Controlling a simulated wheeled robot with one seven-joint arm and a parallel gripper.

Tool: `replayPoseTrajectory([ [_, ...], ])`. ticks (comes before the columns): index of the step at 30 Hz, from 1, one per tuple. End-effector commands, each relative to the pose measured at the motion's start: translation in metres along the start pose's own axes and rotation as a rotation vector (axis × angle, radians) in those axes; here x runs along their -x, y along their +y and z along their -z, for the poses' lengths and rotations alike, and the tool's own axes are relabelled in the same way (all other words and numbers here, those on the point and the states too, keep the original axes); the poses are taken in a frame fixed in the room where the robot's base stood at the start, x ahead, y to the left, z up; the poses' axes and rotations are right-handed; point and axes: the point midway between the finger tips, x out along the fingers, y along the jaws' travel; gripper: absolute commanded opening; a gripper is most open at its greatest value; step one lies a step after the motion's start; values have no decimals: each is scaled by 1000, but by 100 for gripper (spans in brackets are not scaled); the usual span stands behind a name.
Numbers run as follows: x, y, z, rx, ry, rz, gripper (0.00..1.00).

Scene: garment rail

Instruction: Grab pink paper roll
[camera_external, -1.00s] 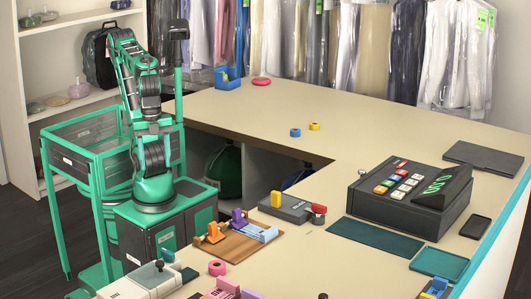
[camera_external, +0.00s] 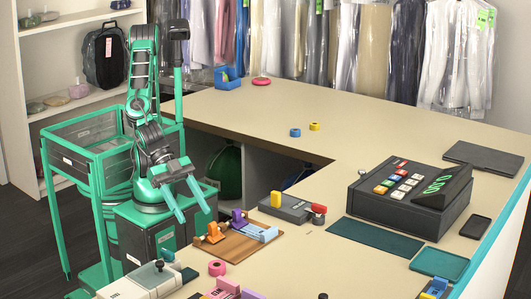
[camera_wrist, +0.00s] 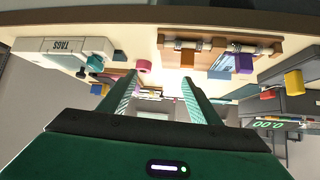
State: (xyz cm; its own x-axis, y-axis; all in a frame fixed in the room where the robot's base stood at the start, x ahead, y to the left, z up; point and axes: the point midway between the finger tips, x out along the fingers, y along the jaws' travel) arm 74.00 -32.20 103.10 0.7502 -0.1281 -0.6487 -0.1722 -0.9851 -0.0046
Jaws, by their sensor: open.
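The pink paper roll (camera_external: 217,268) is a small ring-shaped roll on the counter's near part, in front of a wooden board with tape dispensers. It also shows in the wrist view (camera_wrist: 144,66), just above and between my fingers. My gripper (camera_external: 194,214) is open and empty, with its two teal fingers pointing down toward the counter's edge. It is apart from the roll, behind and to the left of it in the external view. The fingers also show in the wrist view (camera_wrist: 158,82).
The wooden board (camera_external: 236,248) with dispensers, a white box (camera_external: 146,284) and a pink-purple dispenser (camera_external: 225,290) stand close around the roll. A grey device (camera_external: 291,208) and a cash register (camera_external: 410,190) are further right. A flat pink-red ring (camera_external: 261,81) lies at the back.

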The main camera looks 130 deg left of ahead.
Motion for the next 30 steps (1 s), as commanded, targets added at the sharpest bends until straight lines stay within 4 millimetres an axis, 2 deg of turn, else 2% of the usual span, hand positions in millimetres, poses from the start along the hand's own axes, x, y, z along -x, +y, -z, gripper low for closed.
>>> replayPoseTrajectory([
  [1, -14, 13, 10, -5, 59, -5, 57],
  [3, -27, 28, 27, -6, 152, -11, 57],
  [6, -38, 48, 45, -16, 264, -27, 57],
  [9, -57, 42, 20, -14, 252, -20, 57],
  [12, -65, 42, 11, -11, 254, -21, 57],
  [17, -80, 42, 11, -8, 255, -20, 57],
  [24, -113, 42, 20, -8, 255, -20, 57],
  [30, -124, 42, 23, -8, 255, -21, 57],
])
